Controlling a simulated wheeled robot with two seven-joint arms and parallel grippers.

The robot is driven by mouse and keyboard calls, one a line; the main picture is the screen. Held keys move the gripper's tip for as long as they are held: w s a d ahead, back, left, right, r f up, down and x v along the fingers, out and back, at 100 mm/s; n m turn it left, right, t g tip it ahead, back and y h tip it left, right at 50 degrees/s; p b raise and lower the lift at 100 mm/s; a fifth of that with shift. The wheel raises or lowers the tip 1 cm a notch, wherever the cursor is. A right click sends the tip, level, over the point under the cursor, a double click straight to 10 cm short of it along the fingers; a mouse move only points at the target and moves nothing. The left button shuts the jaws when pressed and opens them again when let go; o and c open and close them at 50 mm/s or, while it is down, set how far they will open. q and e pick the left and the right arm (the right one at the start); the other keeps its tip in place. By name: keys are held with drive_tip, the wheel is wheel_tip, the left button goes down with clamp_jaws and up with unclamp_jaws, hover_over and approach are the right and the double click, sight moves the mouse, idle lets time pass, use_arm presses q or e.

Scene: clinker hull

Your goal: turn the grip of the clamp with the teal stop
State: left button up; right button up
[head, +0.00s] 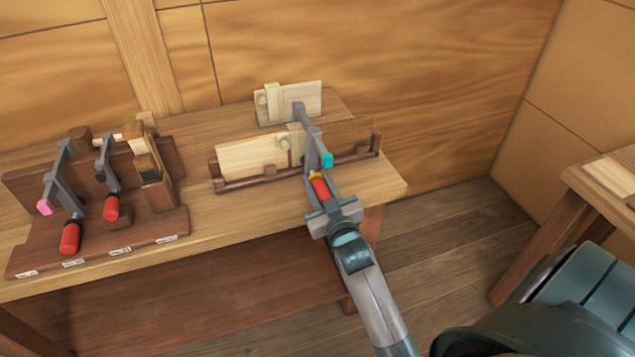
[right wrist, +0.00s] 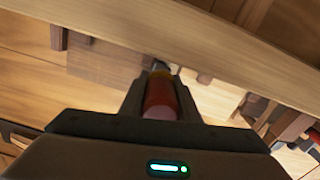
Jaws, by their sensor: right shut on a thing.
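The clamp with the teal stop (head: 327,160) stands at the wooden board on the bench, its grey bar (head: 311,128) running up over the board's pale pieces. Its red grip (head: 320,187) points down toward me. My right gripper (head: 322,200) is shut on this red grip at the bench's front edge. In the right wrist view the red grip (right wrist: 161,100) sits between the two fingers, with a yellow band and dark tip at its far end. The far side of the grip is hidden. My left gripper is not in view.
A dark wooden rack (head: 150,225) at the left holds two more clamps with red grips, one with a pink stop (head: 44,207). Pale boards (head: 252,158) rest in a brown holder (head: 232,186) beside the clamp. Another table (head: 600,190) stands at the right, with open floor between.

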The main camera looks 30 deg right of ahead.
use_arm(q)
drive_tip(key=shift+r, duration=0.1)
use_arm(e)
drive_tip(key=m+p, duration=0.2)
drive_tip(key=m, duration=0.1)
drive_tip(key=shift+r, duration=0.1)
drive_tip(key=shift+m, duration=0.3)
drive_tip(key=shift+m+p, duration=0.6)
drive_tip(key=shift+m, duration=0.5)
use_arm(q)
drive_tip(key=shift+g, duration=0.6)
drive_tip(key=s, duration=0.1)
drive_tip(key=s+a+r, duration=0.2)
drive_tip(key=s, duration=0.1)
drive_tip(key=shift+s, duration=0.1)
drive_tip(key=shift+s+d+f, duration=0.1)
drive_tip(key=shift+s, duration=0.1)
use_arm(e)
drive_tip(key=o, duration=1)
